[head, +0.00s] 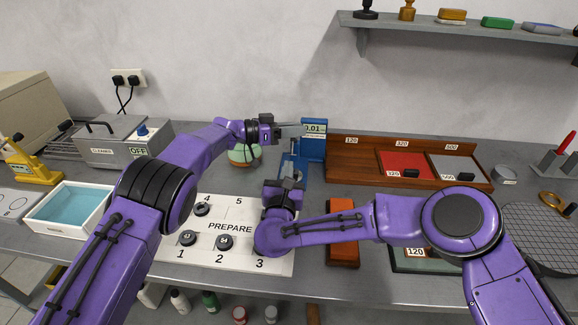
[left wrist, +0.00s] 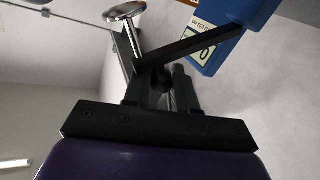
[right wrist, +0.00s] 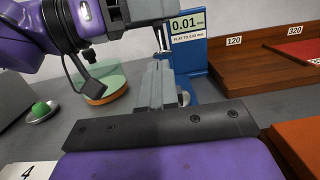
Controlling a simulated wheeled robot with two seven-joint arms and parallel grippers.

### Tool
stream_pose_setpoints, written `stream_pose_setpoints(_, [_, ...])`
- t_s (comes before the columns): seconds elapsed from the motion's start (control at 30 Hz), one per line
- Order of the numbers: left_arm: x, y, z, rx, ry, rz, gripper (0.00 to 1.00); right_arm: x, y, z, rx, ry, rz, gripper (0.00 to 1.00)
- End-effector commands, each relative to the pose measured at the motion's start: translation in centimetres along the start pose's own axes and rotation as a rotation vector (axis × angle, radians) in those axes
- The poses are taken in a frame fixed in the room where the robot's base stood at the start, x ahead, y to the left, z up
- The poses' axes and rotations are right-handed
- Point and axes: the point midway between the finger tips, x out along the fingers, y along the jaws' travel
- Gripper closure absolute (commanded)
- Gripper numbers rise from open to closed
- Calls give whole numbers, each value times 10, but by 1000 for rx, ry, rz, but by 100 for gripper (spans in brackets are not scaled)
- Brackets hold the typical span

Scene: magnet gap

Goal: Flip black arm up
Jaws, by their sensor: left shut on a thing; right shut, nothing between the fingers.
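The blue gauge (head: 314,140) stands at the middle back of the bench; its display reads 0.01, and it also shows in the right wrist view (right wrist: 186,55). In the left wrist view a black arm (left wrist: 192,43) slants up to the right in front of the blue gauge. A metal rod with a round silver end (left wrist: 125,13) is beside it. My left gripper (head: 284,131) is shut at the black arm's near end, beside the gauge. My right gripper (head: 291,172) is shut and empty, low in front of the gauge. The gauge's base is partly hidden by my right gripper.
A white PREPARE board (head: 222,212) with several dark round pieces lies in front. A wooden rack (head: 358,146) with red and grey plates stands right of the gauge. An orange-brown block (head: 343,205) is near my right forearm. A green-topped round dish (head: 243,157) sits left of the gauge.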

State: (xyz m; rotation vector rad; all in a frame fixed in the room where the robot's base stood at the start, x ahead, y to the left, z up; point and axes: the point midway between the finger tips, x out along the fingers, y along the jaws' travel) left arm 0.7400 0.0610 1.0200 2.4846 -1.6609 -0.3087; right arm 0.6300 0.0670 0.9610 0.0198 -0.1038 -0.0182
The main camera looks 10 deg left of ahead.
Motion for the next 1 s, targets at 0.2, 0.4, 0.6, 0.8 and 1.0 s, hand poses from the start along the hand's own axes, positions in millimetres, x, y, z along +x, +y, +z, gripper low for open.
stream_pose_setpoints(0.2, [0,0,1,1,-2,-2,100,17,0,0,0,1,0,100])
stream_pose_setpoints(0.4, [0,0,1,1,-2,-2,100,18,0,0,0,1,1,100])
stream_pose_setpoints(0.6, [0,0,1,1,-2,-2,100,22,0,6,1,0,-1,100])
stream_pose_setpoints(0.8, [0,0,1,0,-2,-1,100,28,0,16,1,-5,-1,100])
stream_pose_setpoints(1.0, [0,0,2,-2,-4,2,55,29,-1,19,2,-11,-3,100])
